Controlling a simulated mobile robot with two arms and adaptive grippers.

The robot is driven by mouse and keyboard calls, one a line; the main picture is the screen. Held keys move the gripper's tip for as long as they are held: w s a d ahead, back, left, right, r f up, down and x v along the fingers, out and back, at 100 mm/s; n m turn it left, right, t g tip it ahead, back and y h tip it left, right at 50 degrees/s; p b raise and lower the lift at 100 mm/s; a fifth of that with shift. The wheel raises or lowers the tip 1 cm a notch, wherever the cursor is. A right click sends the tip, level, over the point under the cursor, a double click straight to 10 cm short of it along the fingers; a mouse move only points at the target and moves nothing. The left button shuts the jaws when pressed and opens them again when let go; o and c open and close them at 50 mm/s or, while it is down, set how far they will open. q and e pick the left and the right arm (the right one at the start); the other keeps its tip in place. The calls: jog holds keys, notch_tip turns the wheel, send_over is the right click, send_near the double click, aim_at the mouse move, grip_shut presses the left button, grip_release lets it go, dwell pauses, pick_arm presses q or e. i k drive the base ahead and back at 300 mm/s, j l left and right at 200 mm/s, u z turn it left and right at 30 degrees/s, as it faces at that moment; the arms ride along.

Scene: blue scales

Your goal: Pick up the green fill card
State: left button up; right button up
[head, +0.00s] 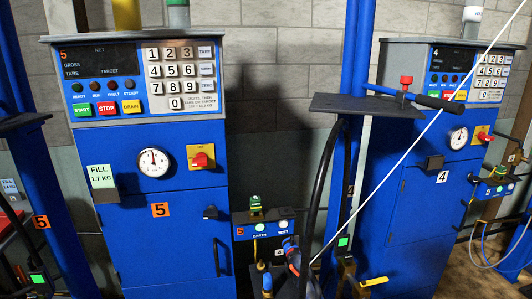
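The green fill card (101,176), reading "FILL 1.7 KG", stands upright in a small dark holder (105,195). The holder is on the left side of the front of blue scale cabinet 5 (185,245), left of the round dial and below the green START button. Nothing covers the card's face. Neither of my grippers can be made out in the head view.
A pale blue fill card (9,187) shows at the left edge. Blue cabinet 4 (405,205) stands at right. Between the cabinets are a blue post, a dark shelf (365,105), black hoses and a small valve box (262,226). A red knob switch (201,159) sits right of the dial.

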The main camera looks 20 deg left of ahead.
aim_at(101, 176)
jog(key=u, duration=1.65)
